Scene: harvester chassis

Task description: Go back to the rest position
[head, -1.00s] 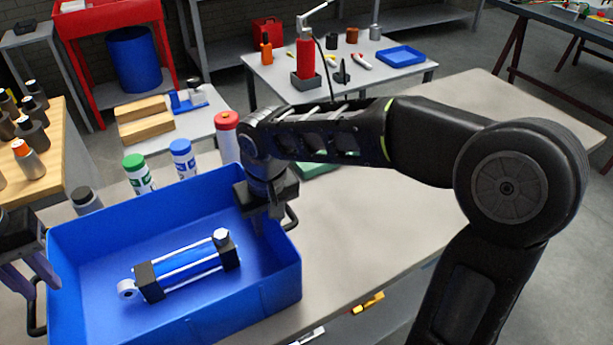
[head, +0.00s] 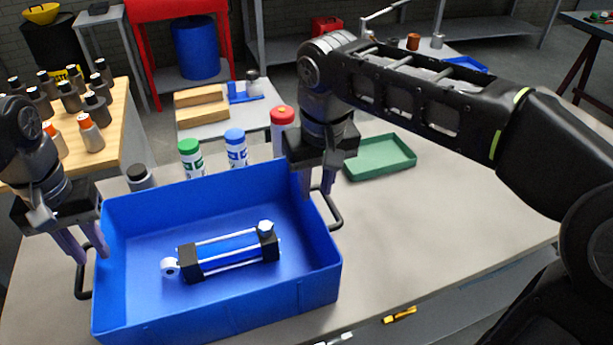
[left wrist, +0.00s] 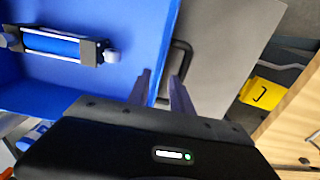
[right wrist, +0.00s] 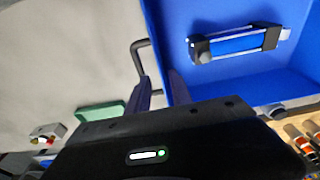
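A blue bin (head: 215,311) stands on the grey workbench. A hydraulic cylinder (head: 225,255) with a blue barrel and black end blocks lies in it; both wrist views show it too. My left gripper (head: 83,254) is open and empty at the bin's left handle (head: 80,285); the left wrist view shows its fingers (left wrist: 162,88) apart beside the handle. My right gripper (head: 318,186) is open and empty just above the bin's right handle (head: 337,212); its fingers (right wrist: 160,88) are apart in the right wrist view. I cannot tell whether either gripper touches its handle.
A green tray (head: 381,158) lies right of the bin. Bottles with green (head: 190,158), blue (head: 236,150) and red (head: 283,125) caps stand behind it. A wooden table (head: 95,150) with several canisters is at the back left.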

